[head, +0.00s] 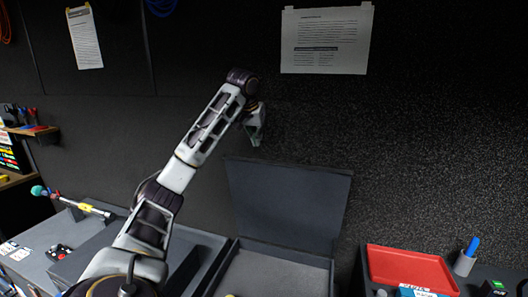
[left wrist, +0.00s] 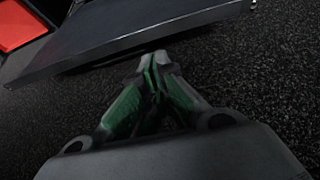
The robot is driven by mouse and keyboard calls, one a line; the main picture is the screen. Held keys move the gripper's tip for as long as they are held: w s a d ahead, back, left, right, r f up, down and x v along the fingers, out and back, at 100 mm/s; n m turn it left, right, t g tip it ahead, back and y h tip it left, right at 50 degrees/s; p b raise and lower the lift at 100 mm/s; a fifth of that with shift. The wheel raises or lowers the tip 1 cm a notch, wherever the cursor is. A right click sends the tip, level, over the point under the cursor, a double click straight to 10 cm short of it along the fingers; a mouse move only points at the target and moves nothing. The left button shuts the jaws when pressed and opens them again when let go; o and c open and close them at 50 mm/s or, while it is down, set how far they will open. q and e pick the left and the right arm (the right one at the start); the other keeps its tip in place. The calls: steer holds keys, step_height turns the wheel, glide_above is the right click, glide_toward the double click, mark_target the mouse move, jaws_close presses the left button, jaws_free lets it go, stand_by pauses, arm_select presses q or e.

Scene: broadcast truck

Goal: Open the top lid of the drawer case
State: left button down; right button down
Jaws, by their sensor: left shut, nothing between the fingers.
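The drawer case (head: 222,278) stands low in the middle of the head view. Its dark grey top lid (head: 288,200) is raised, standing up and leaning back toward the wall, and the shallow tray-like inside shows. My left gripper (head: 256,138) is above the lid's upper left corner, pointing down, apart from the lid. In the left wrist view the gripper (left wrist: 155,62) is shut with its green-padded fingers together and nothing between them. The lid's edge (left wrist: 140,45) crosses that view just beyond the fingertips. My right gripper is not seen.
A red tray (head: 412,268) lies on the right-hand surface, near a grey cup (head: 464,264) with a blue item. A microphone (head: 70,201) lies on the left counter. A dark wall with a pinned paper sheet (head: 325,40) rises behind the lid.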

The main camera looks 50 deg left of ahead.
arm_select(q)
steer(key=shift+w+a+r, duration=0.15)
steer(key=shift+a+r, duration=0.05)
steer(key=shift+r, duration=0.05)
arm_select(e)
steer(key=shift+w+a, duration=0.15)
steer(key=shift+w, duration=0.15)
arm_select(q)
steer(key=shift+f, duration=0.1)
steer(key=p+x, duration=0.1)
steer(key=x, duration=0.8)
steer(key=shift+w+f, duration=0.2)
steer(key=shift+f, duration=0.15)
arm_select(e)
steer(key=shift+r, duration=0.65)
arm_select(q)
steer(key=shift+a, duration=0.1)
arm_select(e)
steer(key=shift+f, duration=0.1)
